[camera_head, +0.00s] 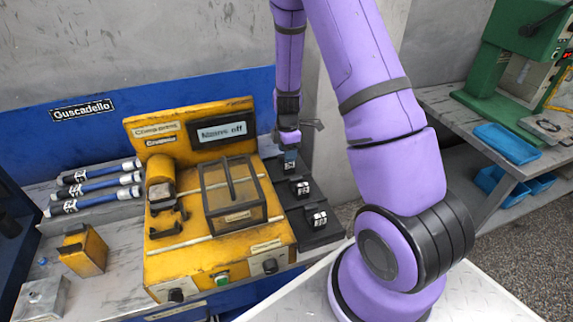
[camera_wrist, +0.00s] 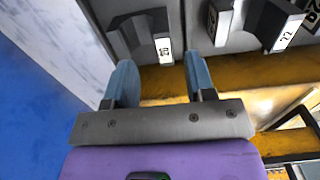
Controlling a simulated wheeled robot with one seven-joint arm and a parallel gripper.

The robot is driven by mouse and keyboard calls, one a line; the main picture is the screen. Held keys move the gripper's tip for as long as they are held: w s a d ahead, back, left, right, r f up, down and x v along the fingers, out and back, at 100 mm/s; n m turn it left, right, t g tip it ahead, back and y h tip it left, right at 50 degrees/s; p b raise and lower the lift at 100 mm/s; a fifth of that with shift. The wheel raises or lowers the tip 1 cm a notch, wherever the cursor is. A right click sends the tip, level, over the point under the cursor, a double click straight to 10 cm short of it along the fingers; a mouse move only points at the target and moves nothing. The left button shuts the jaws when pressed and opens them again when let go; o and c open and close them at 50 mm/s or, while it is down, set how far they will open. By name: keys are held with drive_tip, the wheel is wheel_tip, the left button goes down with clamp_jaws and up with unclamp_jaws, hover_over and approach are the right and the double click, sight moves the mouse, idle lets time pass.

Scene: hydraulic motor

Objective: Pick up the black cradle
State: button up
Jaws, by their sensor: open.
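Several small black cradle-like blocks with white number labels stand on a dark strip at the right of the yellow machine. In the head view, one black block (camera_head: 300,188) is in the middle and another (camera_head: 317,219) is nearer. In the wrist view, a block labelled 16 (camera_wrist: 138,35) and one labelled 22 (camera_wrist: 275,25) show beyond my fingers. I cannot tell which is the black cradle. My gripper (camera_head: 290,166) is over the strip's far end, with its blue fingers apart and empty in the wrist view (camera_wrist: 161,62).
The yellow machine (camera_head: 210,260) stands left of the strip, with a dark clear-sided box (camera_head: 232,205) on it. Blue-and-white cylinders (camera_head: 98,190) lie to its left. A blue wall panel (camera_head: 60,140) stands behind. A green press (camera_head: 510,60) is at the far right.

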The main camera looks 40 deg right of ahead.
sight(289, 170)
drive_tip(key=shift+s+d+f, duration=0.1)
drive_tip(key=shift+s+f, duration=0.05)
drive_tip(key=shift+f, duration=1.25)
drive_tip(key=shift+s+d+f, duration=0.1)
drive_tip(key=shift+f, duration=1.25)
clamp_jaws()
